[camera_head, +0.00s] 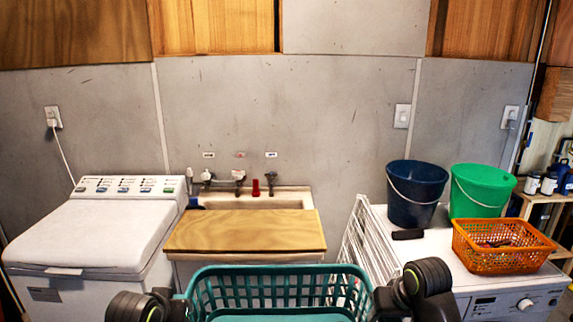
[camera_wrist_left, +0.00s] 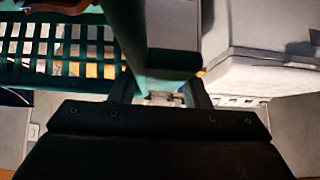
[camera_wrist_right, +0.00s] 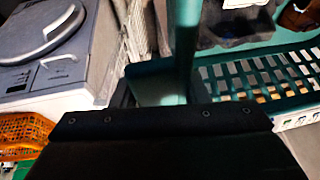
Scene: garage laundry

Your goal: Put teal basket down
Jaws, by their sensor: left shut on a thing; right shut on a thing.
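The teal basket (camera_head: 278,283) is at the bottom middle of the head view, held between my two arms. Its slatted wall also shows in the left wrist view (camera_wrist_left: 62,47) and the right wrist view (camera_wrist_right: 262,75). My left gripper (camera_wrist_left: 160,92) is shut on the basket's left end. My right gripper (camera_wrist_right: 160,92) is shut on its right end. In the head view the fingertips are hidden behind my wrists and the lower frame edge. Some dark and light items lie inside the basket in the right wrist view, too dark to name.
A sink with a wooden board (camera_head: 245,230) stands behind the basket. A white top-loading washer (camera_head: 95,235) is left. A front-loading machine (camera_head: 480,280) at right bears a dark blue bucket (camera_head: 415,195), a green bucket (camera_head: 482,190) and an orange basket (camera_head: 500,247). A white rack (camera_head: 360,245) stands between.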

